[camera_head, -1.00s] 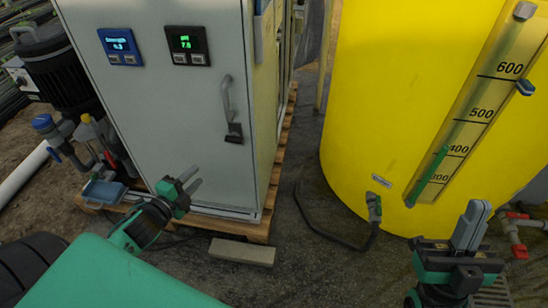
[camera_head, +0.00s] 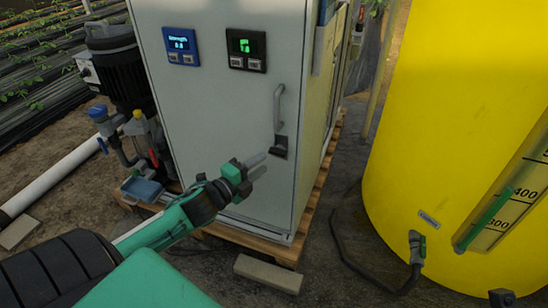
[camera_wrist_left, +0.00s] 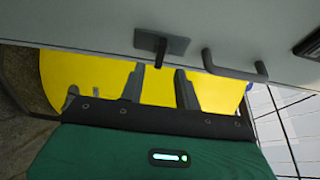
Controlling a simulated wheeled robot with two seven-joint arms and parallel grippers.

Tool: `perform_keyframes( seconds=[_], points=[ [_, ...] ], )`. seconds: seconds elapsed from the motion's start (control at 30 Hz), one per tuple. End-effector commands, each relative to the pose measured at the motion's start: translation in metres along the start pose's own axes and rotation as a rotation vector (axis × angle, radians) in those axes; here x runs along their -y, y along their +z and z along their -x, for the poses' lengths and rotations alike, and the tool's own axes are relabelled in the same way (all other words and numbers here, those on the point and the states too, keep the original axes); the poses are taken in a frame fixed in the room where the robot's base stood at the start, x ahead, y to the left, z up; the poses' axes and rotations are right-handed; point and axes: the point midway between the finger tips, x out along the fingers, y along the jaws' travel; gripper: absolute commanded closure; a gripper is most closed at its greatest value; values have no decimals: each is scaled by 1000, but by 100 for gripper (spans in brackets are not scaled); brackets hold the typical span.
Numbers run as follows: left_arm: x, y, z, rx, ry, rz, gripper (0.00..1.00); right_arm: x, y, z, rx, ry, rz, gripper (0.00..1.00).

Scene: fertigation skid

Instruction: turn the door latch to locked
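The grey cabinet door (camera_head: 205,105) carries a dark latch (camera_head: 278,147) just below a grey bar handle (camera_head: 279,105). In the left wrist view the latch (camera_wrist_left: 161,46) shows as a dark plate with a short lever standing out, beside the bar handle (camera_wrist_left: 236,68). My left gripper (camera_head: 257,167) is just below and left of the latch in the head view, apart from it. In the left wrist view its two fingers (camera_wrist_left: 160,88) are spread with a gap and nothing between them. Only a small dark tip, perhaps of my right gripper, shows at the bottom edge.
A yellow tank (camera_head: 440,120) stands to the right, with a hose (camera_head: 345,255) on the ground. The cabinet stands on a wooden pallet (camera_head: 270,245) with a loose block (camera_head: 268,273) in front. A pump (camera_head: 120,70) and pipes are at left.

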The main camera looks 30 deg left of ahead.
Motion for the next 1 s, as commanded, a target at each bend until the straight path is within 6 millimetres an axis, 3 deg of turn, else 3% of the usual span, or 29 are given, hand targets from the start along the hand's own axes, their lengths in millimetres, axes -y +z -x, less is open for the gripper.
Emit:
perform_keyframes(
  seconds=[0.5, 0.97, 1.0],
  points=[
    [0, 0, -56, 0, -1, 0, 67, 1, -5, -3, -47, -10, 2, 100],
    [0, 0, -63, 1, 1, -1, 67, 1, -7, -5, -57, -11, 1, 100],
    [0, 0, -63, 1, 1, -1, 71, 1, -7, -5, -57, -11, 1, 100]
  ],
)
